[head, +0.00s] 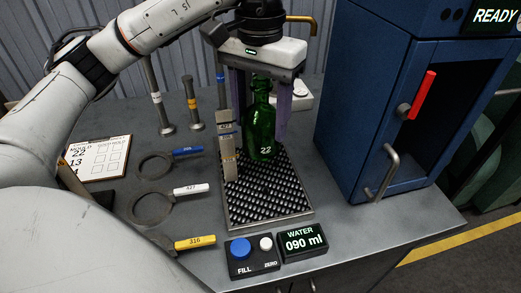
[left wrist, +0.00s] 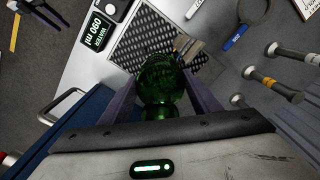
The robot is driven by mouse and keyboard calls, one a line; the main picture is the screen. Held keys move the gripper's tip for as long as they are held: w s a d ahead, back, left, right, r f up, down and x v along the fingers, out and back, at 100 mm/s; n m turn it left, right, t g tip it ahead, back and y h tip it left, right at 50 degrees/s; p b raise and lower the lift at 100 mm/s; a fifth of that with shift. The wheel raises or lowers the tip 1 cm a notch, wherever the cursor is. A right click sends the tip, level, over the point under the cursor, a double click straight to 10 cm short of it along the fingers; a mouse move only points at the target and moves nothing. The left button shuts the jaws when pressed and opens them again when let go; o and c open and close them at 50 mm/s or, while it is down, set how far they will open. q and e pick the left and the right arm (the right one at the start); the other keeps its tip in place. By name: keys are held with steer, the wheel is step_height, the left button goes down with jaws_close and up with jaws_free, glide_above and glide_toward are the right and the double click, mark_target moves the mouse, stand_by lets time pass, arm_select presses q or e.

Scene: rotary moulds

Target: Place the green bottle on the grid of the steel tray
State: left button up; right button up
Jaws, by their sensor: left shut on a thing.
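The green bottle (head: 262,128), marked 22, is upright between the purple fingers of my left gripper (head: 262,120). The gripper is shut on it from above, and the bottle also shows between the fingers in the left wrist view (left wrist: 162,80). The steel tray (head: 270,224) has a dark raised grid (head: 265,190). The bottle's base is at the back part of the grid; I cannot tell whether it touches. The tray's grid also shows in the left wrist view (left wrist: 150,35). My right gripper (left wrist: 40,15) shows only partly, at that view's upper left; its opening is unclear.
An upright metal tool (head: 228,150) stands close at the bottle's left. Several ring tools (head: 152,208) and a clipboard (head: 97,158) lie further left. A blue cabinet (head: 350,100) with a red handle stands right. A water panel (head: 303,240) and fill buttons (head: 252,256) are in front.

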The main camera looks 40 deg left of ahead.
mark_target(260, 86)
arm_select(q)
step_height(260, 86, down, 4)
steer(key=shift+f, duration=0.1)
step_height(260, 86, down, 3)
steer(key=shift+f, duration=0.15)
arm_select(e)
steer(key=shift+s+f, duration=0.15)
steer(key=shift+f, duration=0.35)
arm_select(q)
steer(key=shift+b, duration=0.3)
arm_select(e)
steer(key=shift+f, duration=0.15)
arm_select(q)
steer(key=o, duration=1.3)
steer(key=shift+f, duration=0.1)
step_height(260, 86, up, 12)
steer(key=shift+r+p, duration=0.15)
steer(key=shift+p, duration=0.95)
arm_select(e)
step_height(260, 86, up, 2)
steer(key=shift+r, duration=0.15)
